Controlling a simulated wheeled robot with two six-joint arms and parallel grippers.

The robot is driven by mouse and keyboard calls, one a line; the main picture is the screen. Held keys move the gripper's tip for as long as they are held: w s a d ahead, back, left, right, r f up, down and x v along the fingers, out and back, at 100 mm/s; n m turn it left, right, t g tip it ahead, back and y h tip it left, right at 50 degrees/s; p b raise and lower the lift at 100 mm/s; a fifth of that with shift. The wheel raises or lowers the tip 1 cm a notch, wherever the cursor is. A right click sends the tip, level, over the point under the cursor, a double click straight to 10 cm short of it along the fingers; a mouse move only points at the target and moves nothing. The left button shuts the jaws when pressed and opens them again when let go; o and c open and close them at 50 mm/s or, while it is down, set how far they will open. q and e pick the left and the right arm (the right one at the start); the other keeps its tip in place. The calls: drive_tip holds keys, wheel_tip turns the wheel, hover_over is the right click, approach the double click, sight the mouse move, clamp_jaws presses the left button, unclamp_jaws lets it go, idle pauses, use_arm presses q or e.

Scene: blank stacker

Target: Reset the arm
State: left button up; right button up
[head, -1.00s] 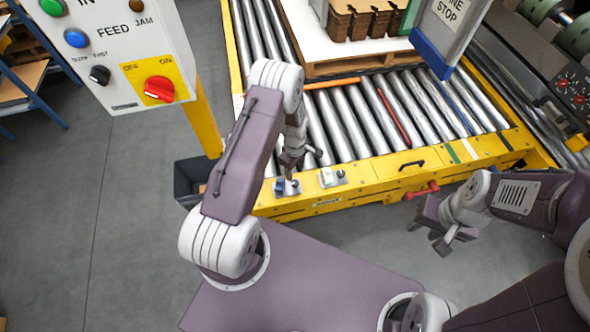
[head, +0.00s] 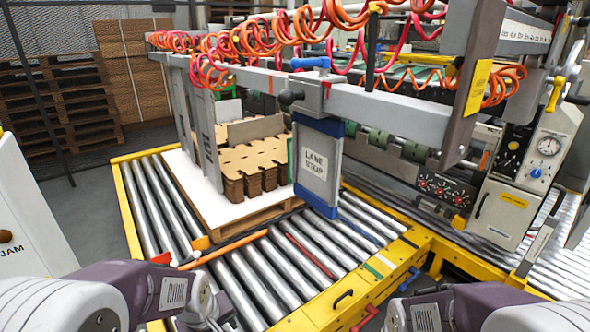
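My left arm (head: 120,285) lies folded along the bottom left, in front of the roller conveyor. A grey part of its gripper (head: 213,314) shows at the bottom edge, and its fingertips are cut off. My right arm (head: 465,305) lies along the bottom right. Its white wrist joint shows at the bottom edge, and its gripper is outside the picture. I see nothing held by either arm.
The roller conveyor (head: 262,283) has a yellow frame. A pallet with a white sheet (head: 185,180) carries stacked cardboard blanks (head: 252,162). A lane stop plate (head: 315,165) hangs from a grey beam (head: 400,108) with coiled hoses. An orange bar (head: 225,250) lies across the rollers.

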use_arm(q)
drive_tip(key=s+f+m+g, duration=0.2)
drive_tip(key=s+m, duration=0.5)
drive_tip(key=s, duration=0.2)
wheel_tip(320, 180, up, 24)
drive_tip(key=p, duration=2.4)
drive_tip(key=shift+w, duration=0.3)
